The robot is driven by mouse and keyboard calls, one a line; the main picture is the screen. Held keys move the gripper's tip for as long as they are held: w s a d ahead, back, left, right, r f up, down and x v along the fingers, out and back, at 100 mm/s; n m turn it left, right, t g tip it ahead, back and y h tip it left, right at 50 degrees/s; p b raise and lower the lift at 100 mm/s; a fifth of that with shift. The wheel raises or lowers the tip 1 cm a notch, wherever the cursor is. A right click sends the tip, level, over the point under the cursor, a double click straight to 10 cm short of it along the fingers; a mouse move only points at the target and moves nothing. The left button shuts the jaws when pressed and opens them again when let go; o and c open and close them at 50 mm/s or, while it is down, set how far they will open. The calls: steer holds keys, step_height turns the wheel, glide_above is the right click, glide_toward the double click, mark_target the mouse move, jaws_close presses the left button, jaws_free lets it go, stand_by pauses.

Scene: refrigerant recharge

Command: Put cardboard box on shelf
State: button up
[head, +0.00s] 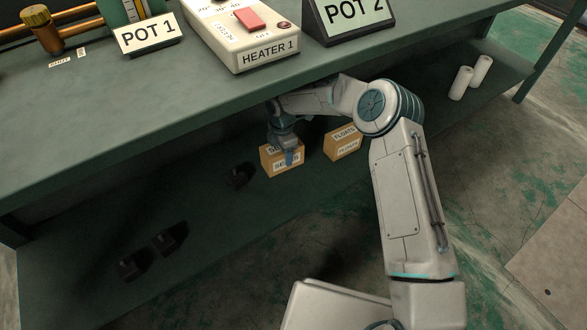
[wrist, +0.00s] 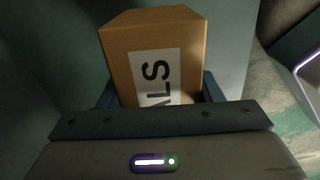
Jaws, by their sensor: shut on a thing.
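A small cardboard box (head: 281,162) with a white label is at the lower shelf (head: 222,215) under the bench. In the wrist view the box (wrist: 155,48) fills the space between my fingers, and its label shows the letters "ALS". My gripper (head: 288,152) reaches down from above and is shut on this box. I cannot tell whether the box's underside touches the shelf. A second cardboard box (head: 343,144), labelled "FLOATS", stands on the shelf just to the right, apart from the held one.
Several dark small objects (head: 165,240) sit on the shelf to the left. Two white cylinders (head: 470,78) stand at the shelf's far right. The bench top (head: 200,85) overhangs close above my arm and carries a heater (head: 240,35) and the POT 1 sign (head: 148,36).

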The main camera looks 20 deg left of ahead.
mark_target(292, 167)
steer(key=d+f, duration=0.1)
steer(key=d+f+b, duration=0.1)
steer(key=d, duration=0.1)
steer(key=shift+s+d+f, duration=0.15)
steer(key=shift+s, duration=0.25)
steer(key=shift+f+b, duration=1.05)
steer(key=shift+f, duration=0.8)
steer(key=shift+f, duration=0.15)
steer(key=o, duration=1.3)
steer(key=shift+r+p, duration=1.75)
steer(key=shift+r, duration=2.15)
